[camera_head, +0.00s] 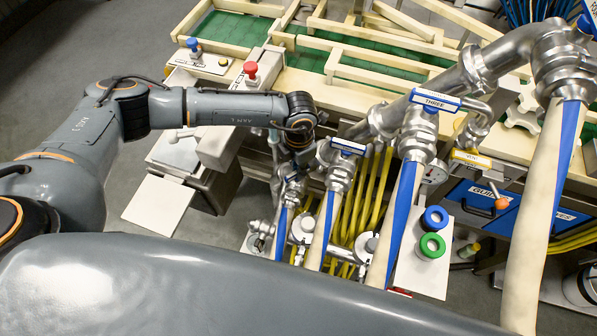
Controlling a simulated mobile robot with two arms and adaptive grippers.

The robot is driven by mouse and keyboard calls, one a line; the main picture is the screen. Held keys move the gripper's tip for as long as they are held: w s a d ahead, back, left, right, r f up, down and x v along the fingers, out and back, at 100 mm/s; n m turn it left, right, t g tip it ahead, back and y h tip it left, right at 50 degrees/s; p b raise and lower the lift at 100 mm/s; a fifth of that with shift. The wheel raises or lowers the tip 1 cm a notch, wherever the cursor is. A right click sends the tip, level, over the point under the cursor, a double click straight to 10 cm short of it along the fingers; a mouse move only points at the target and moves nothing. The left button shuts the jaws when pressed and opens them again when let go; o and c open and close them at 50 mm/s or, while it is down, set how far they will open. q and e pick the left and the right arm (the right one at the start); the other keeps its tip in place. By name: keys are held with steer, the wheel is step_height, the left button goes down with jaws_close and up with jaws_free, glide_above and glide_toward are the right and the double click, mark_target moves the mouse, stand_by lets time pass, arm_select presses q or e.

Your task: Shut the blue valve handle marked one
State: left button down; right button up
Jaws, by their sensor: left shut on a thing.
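My left gripper (291,148) hangs below the dark wrist, just above the leftmost valve, and is seen steeply from above. It is shut on the blue valve handle marked one (292,178), though the wrist and fingers hide much of the contact. Only a small blue part of that handle shows on top of the steel valve, and its label cannot be read. The blue handle on the valve to its right (348,146) lies apart from the gripper. My right gripper is out of view.
A blue handle marked THREE (435,100) and a yellow-tagged lever with an orange knob (501,203) stand to the right. Pale hoses with blue stripes (400,210) hang from the valves. A red button (250,70) and a blue button (193,45) sit behind my left arm.

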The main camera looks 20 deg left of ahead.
arm_select(q)
steer(key=shift+m+b, duration=0.3)
steer(key=shift+m, duration=0.4)
steer(key=c, duration=1.4)
jaws_free()
step_height(320, 180, up, 12)
